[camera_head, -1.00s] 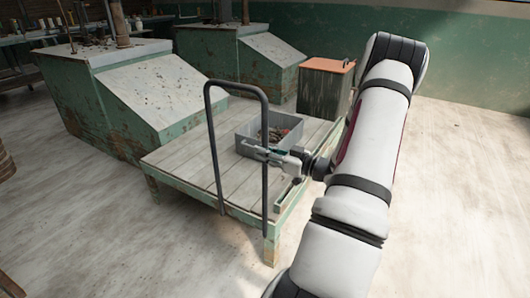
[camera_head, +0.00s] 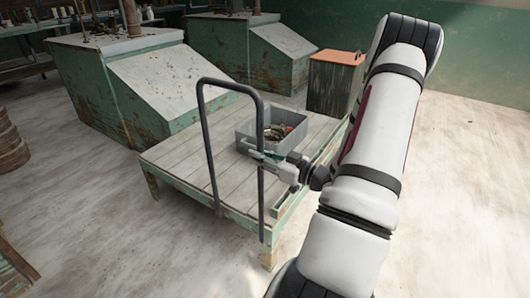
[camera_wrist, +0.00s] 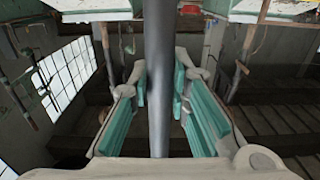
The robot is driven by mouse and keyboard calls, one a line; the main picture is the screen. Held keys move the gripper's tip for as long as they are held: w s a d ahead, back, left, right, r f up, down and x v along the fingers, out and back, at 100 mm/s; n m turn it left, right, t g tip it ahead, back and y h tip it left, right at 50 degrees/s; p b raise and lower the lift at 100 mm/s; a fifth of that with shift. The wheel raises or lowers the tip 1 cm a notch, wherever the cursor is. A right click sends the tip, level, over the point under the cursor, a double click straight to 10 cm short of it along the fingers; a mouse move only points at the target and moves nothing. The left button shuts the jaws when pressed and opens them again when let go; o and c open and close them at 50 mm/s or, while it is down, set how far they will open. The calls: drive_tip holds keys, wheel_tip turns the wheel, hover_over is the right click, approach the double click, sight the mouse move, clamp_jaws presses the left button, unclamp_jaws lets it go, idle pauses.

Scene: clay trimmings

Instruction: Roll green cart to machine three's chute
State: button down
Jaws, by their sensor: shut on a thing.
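The green cart (camera_head: 190,162) has a worn plank deck on a chipped green frame. Its dark tubular push handle (camera_head: 207,140) stands upright at the near end. My gripper (camera_head: 270,160) is shut on the right upright of this handle. In the wrist view the dark bar (camera_wrist: 157,45) runs between the teal pads of my gripper (camera_wrist: 160,95). Two green machines with pale sloping fronts stand behind the cart, a nearer one (camera_head: 165,85) and a farther one (camera_head: 280,55). I cannot tell which one is machine three. The cart's wheels are not visible.
A grey bin (camera_head: 250,143) with mixed scraps sits on the deck. A dark cabinet with an orange top (camera_head: 335,57) stands beyond the cart. A round stacked object (camera_head: 10,147) is at the left edge. Pale floor (camera_head: 90,225) is open at left and right.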

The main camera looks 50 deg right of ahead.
idle(0.3)
drive_tip(key=a+b, duration=0.1)
drive_tip(key=a, duration=0.7)
drive_tip(key=shift+s, duration=0.3)
drive_tip(key=a+p, duration=0.8)
drive_tip(key=p, duration=0.1)
drive_tip(key=shift+s, duration=0.3)
idle(0.5)
